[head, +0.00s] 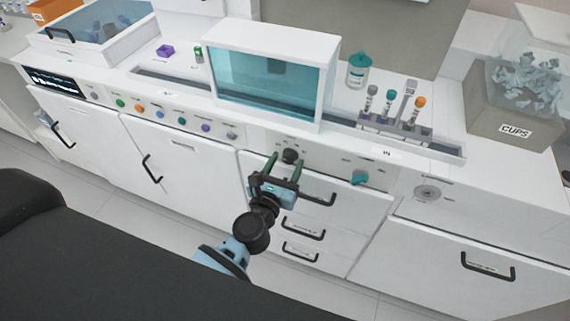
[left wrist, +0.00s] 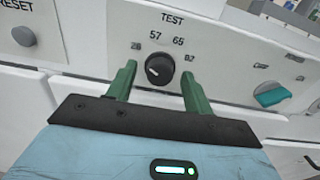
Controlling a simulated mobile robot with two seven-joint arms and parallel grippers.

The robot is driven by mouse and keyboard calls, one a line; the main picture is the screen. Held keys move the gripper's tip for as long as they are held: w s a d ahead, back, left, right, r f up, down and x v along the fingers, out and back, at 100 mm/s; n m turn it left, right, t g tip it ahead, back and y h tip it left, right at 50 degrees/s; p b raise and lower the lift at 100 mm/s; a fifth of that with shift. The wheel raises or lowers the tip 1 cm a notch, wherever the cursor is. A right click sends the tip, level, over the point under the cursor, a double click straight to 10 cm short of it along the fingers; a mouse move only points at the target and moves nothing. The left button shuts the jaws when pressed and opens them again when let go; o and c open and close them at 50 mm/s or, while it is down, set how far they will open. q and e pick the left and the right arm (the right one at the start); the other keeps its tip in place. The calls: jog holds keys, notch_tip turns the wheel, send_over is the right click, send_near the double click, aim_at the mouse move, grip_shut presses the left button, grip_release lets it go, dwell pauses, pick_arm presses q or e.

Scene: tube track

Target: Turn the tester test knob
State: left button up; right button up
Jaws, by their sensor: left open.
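The test knob (left wrist: 159,70) is a round black dial under the label TEST on the white front panel, with 57 and 65 marked above it. Its white pointer line points to the upper left in the left wrist view. It also shows in the head view (head: 290,156). My left gripper (left wrist: 157,75) is open, with one green finger on each side of the knob and gaps showing between them. Whether the fingertips reach the knob's depth, I cannot tell. The left gripper (head: 285,165) also shows in the head view. My right gripper is in neither view.
A teal knob (head: 359,178) sits right of the test knob, and a grey button (left wrist: 22,36) marked RESET is to its left. Drawer handles (head: 318,199) stick out below. A teal-windowed box (head: 268,78) and a tube rack (head: 395,127) stand on the counter above.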

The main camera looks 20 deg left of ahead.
pick_arm(q)
jog(key=c, duration=1)
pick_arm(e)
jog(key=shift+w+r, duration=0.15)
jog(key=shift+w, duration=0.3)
pick_arm(q)
jog(key=shift+m, duration=0.4)
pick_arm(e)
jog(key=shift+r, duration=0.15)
pick_arm(q)
jog(key=shift+m, duration=0.3)
jog(key=m+p, duration=0.1)
jog(key=m, duration=0.2)
jog(key=shift+m+p, duration=0.35)
jog(key=shift+m, duration=1.25)
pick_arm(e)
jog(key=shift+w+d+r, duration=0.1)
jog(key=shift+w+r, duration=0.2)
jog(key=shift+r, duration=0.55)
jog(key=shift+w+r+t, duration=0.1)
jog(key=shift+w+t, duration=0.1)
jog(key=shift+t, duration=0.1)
